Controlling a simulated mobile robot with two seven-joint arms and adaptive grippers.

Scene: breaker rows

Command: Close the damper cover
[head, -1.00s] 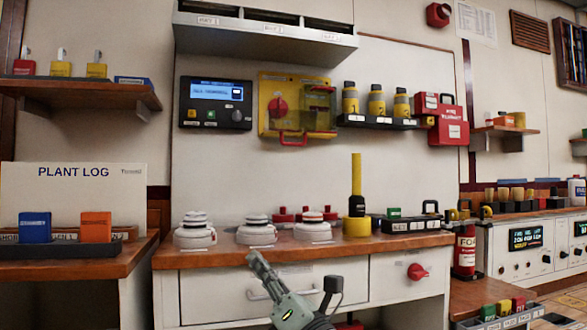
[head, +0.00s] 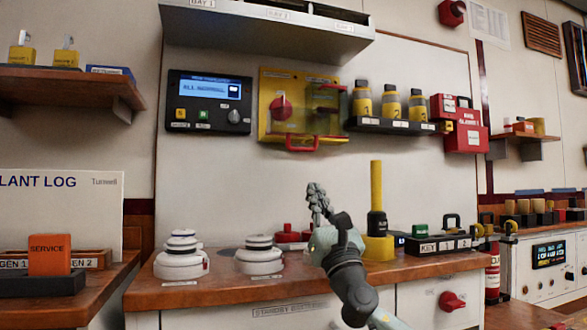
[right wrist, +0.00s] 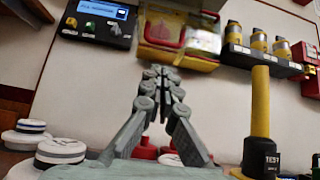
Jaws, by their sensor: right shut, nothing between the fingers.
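The yellow damper panel (head: 268,125) is on the wall in the head view, with a red knob (head: 280,107) on its left part. A see-through cover (head: 325,108) shows at its right part, and a red handle (head: 302,143) at its lower edge. I cannot tell how far the cover stands open. My right gripper (head: 316,190) is shut and empty, pointing up below the panel and apart from it. In the right wrist view, its closed fingers (right wrist: 161,72) appear just under the yellow panel (right wrist: 170,55). My left gripper is not in view.
A control box with a screen (head: 209,101) is left of the panel. A rack of yellow bottles (head: 392,124) is right of it. White round devices (head: 181,256) and a yellow-black post (head: 377,210) stand on the wooden counter. A grey hood (head: 265,30) hangs above.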

